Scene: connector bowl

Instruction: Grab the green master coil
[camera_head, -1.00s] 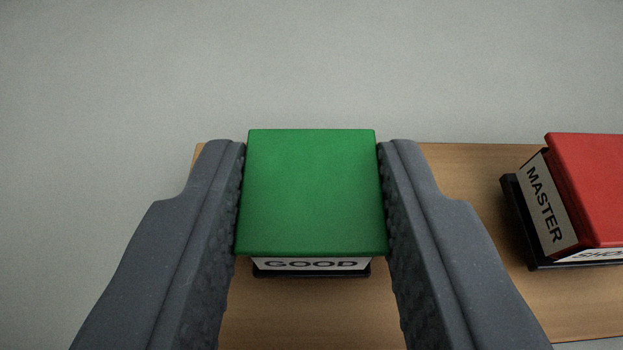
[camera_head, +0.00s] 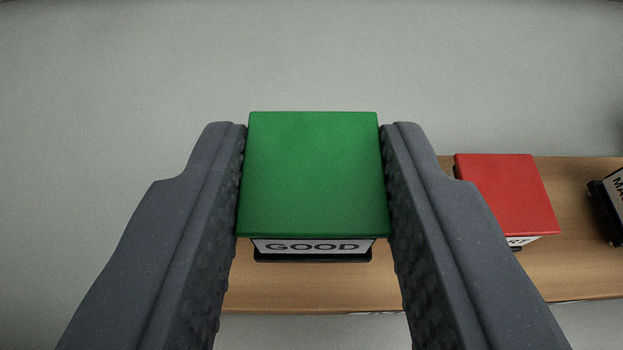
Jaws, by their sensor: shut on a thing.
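The green master coil (camera_head: 313,175) is a block with a flat green top, a white label reading "GOOD" on its near side and a dark base. My gripper (camera_head: 313,140) is shut on it, with one grey ridged finger against its left side and the other against its right side. The coil appears level and raised above the wooden shelf (camera_head: 310,290). Its left and right sides are hidden by the fingers.
A red-topped block (camera_head: 505,195) with a partly hidden label stands on the shelf to the right, partly behind my right finger. A dark-based block with a white label (camera_head: 617,187) is cut off at the right edge. A plain grey wall or floor surrounds the shelf.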

